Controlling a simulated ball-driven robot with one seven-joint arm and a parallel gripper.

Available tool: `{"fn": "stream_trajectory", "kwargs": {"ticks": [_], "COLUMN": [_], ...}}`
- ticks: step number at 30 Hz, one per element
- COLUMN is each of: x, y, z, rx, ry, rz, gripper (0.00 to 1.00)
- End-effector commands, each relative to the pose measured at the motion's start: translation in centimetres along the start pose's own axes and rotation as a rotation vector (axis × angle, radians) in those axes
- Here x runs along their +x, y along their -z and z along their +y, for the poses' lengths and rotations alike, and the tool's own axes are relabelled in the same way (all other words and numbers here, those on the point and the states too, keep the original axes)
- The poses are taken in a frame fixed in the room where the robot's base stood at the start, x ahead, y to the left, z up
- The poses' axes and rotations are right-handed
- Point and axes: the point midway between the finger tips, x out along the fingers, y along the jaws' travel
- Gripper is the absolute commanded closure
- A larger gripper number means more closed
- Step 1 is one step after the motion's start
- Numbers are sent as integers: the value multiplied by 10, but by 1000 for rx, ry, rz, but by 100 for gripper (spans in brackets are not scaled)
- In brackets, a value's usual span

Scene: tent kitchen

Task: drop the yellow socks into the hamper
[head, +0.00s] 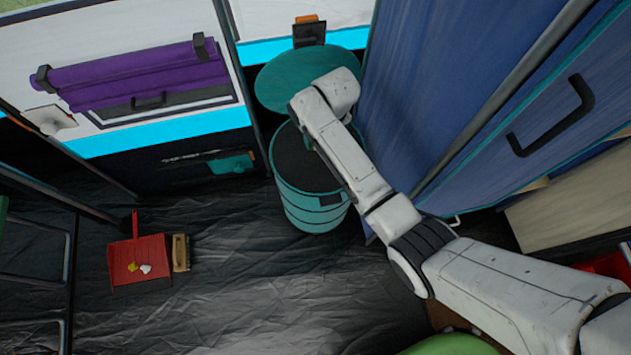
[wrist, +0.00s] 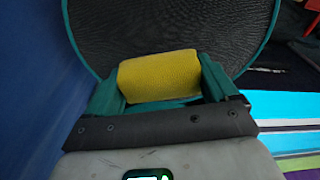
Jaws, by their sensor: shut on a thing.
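The teal hamper (head: 312,208) stands on the dark floor against the blue panel, with its round lid (head: 290,78) raised at the back. Its dark mouth shows in the head view, partly behind my arm. In the wrist view, my gripper (wrist: 159,84) is shut on the rolled yellow socks (wrist: 158,74), held crosswise between its two teal fingers. Beyond the socks is a dark mesh round with a teal rim (wrist: 267,40), which looks like the hamper's mouth. The socks and fingertips are hidden in the head view, so their height over the hamper is unclear.
A blue fabric panel (head: 440,90) with a dark handle rises close to the right of the hamper. A red dustpan (head: 140,262) with small bits in it and a brush (head: 181,253) lie on the floor at left. The floor between them and the hamper is clear.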

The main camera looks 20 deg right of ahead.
Motion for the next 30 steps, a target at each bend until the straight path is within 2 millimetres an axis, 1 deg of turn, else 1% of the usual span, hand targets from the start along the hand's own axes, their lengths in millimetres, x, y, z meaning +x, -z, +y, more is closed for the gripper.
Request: {"fn": "stream_trajectory", "kwargs": {"ticks": [1, 9, 13, 22, 23, 26, 27, 30], "x": [11, 38, 43, 42, 42, 42, 42, 42], "y": [-2, -6, -7, -7, -7, -7, -7, -7], "z": [0, 0, 0, 0, 0, 0, 0, 0], "rx": [0, 0, 0, 0, 0, 0, 0, 0], "ry": [0, 0, 0, 0, 0, 0, 0, 0], "rz": [0, 0, 0, 0, 0, 0, 0, 0], "gripper": [42, 42, 42, 42, 11, 2, 0, 0]}}
